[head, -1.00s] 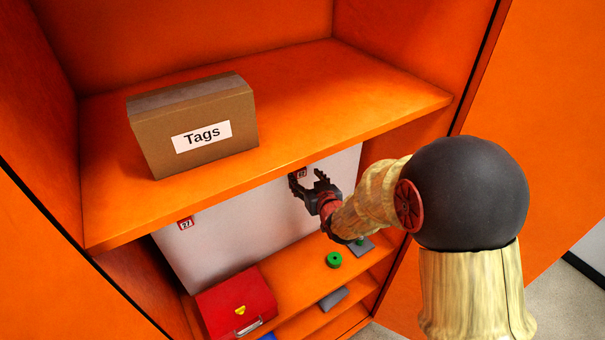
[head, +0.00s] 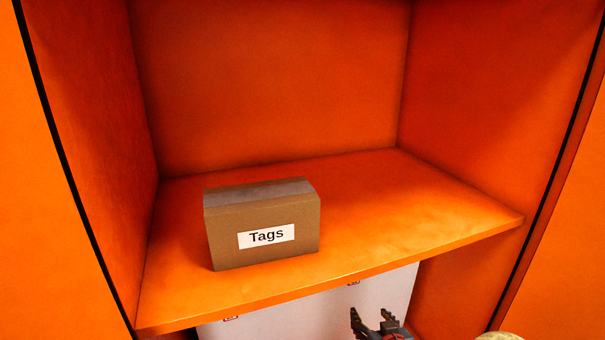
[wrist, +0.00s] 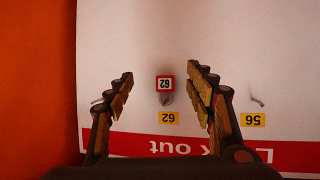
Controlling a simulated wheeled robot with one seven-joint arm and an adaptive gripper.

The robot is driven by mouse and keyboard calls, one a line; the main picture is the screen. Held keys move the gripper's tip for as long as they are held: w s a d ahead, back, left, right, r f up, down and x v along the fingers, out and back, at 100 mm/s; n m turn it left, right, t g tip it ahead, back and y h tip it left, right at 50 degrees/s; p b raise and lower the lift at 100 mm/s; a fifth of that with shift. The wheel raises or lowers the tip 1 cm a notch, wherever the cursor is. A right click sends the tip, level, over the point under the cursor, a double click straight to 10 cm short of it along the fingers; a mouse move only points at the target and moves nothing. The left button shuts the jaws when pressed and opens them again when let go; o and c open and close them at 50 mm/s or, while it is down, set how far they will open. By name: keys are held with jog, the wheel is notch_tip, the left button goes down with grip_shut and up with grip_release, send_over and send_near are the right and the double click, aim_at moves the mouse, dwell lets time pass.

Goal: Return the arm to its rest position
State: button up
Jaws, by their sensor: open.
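My gripper (head: 376,322) shows at the bottom edge of the head view, below the orange shelf's front edge. In the wrist view my gripper (wrist: 160,90) is open, its two fingers apart with nothing held between them. Beyond the fingers is a white board (wrist: 150,40) with a red band. A red-bordered tag marked 62 (wrist: 165,84) appears between the fingertips, over a hook above a yellow 62 label (wrist: 163,118). The tag seems apart from both fingers. Most of my arm is out of the head view.
A cardboard box labelled Tags (head: 262,225) stands on the orange shelf (head: 420,210), whose right part is clear. Cabinet walls close in on both sides. An empty hook (wrist: 257,101) sits above a yellow 56 label (wrist: 253,120). An orange wall (wrist: 38,80) lies left in the wrist view.

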jog(key=s+d+f+g+h+b, duration=0.1)
jog(key=s+d+f+g+b, duration=0.15)
jog(key=s+f+g, duration=0.65)
jog(key=s+a+t+b, duration=0.1)
jog(key=s+a+b, duration=0.1)
jog(key=s+b, duration=0.7)
jog(key=s+a+r+t+b, duration=0.1)
jog(key=s+a+b, duration=0.1)
jog(key=s+b, duration=0.7)
jog(key=b, duration=0.2)
jog(key=shift+m+b, duration=0.4)
jog(key=shift+c, duration=1)
